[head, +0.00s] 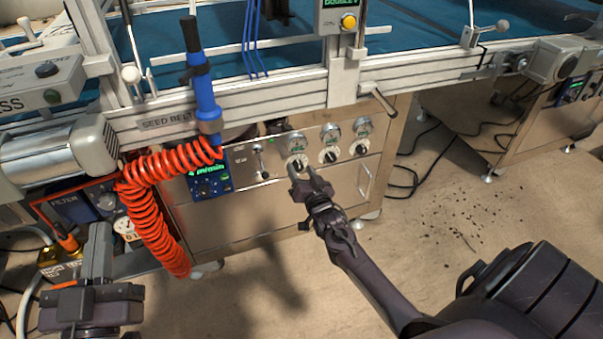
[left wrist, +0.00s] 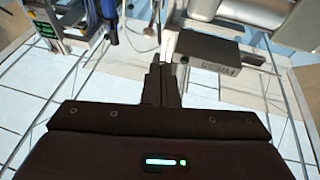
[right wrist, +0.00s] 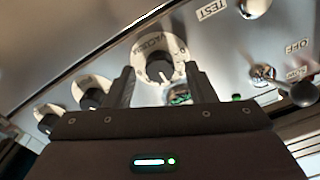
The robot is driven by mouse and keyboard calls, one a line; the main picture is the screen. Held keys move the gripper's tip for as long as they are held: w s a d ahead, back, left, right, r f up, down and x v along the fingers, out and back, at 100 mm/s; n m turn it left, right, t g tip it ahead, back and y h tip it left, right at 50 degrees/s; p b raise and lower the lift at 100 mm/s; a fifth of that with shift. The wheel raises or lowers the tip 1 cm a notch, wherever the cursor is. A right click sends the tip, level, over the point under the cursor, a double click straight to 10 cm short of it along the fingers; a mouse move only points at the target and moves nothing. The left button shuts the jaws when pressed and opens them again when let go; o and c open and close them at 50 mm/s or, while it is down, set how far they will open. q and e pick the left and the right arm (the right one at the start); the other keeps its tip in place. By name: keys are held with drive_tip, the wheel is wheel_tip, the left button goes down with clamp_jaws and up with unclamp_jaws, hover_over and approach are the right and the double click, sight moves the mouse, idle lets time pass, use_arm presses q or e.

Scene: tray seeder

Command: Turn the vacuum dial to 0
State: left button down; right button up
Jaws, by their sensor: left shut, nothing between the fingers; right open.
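The vacuum dial (head: 297,163) is the leftmost of three round knobs on the metal front panel. In the right wrist view the dial (right wrist: 157,62) has a pale plate lettered VACUUM, with a 0 near its right edge; I cannot read its setting surely. My right gripper (head: 310,181) is open just in front of this dial. In the right wrist view its fingers stand on either side of the knob; I cannot tell whether they touch it. My left gripper (head: 101,243) is shut and empty at the lower left, well away from the dial; it also shows in the left wrist view (left wrist: 161,84).
Two similar knobs (head: 329,156) and (head: 360,149) sit right of the vacuum dial. A blue display (head: 209,179) and a small lever (head: 263,173) sit left. A coiled red hose (head: 150,215) hangs beside the panel. The floor in front is open.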

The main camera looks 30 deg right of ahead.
use_arm(q)
drive_tip(key=shift+s+a+r, duration=0.1)
drive_tip(key=shift+r, duration=0.4)
